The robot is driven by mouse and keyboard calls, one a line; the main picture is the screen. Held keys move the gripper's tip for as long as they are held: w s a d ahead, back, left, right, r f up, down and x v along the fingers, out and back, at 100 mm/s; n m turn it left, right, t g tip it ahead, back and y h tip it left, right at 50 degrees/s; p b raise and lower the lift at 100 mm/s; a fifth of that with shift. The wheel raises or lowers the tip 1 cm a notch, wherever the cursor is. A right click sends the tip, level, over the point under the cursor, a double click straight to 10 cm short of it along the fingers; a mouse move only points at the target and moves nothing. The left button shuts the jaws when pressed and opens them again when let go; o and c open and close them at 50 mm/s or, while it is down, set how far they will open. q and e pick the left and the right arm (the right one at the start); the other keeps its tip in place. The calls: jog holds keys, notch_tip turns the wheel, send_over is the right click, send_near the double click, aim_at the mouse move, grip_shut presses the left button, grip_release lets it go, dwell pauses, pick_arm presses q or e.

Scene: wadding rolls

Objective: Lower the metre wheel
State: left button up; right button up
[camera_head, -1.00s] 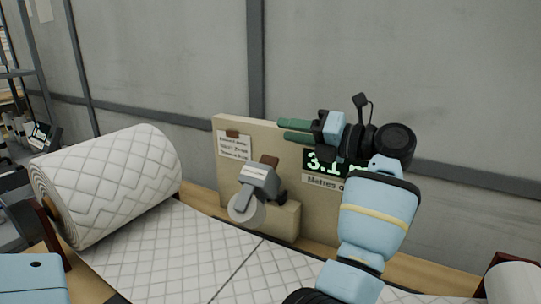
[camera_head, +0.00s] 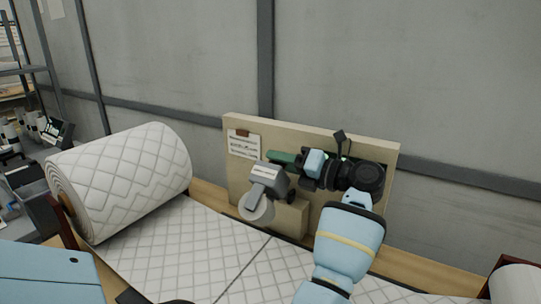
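The metre wheel (camera_head: 257,208) is a pale disc on an arm below a grey housing (camera_head: 270,181) with a white label. It hangs at the front of a beige board, over the quilted white wadding (camera_head: 178,247); I cannot tell whether it touches the wadding. One finger shows just above and behind the housing. The other finger is hidden, so its opening and any contact are unclear.
The beige board (camera_head: 377,151) carries a paper note (camera_head: 243,144); my wrist covers its display. A large wadding roll (camera_head: 120,178) lies at left, and another roll (camera_head: 516,283) shows at lower right. A grey wall stands close behind. A shelf and small devices are at far left.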

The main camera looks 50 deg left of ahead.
pick_arm(q)
jog(key=shift+x, duration=1.3)
jog(key=shift+c, duration=0.2)
grip_shut()
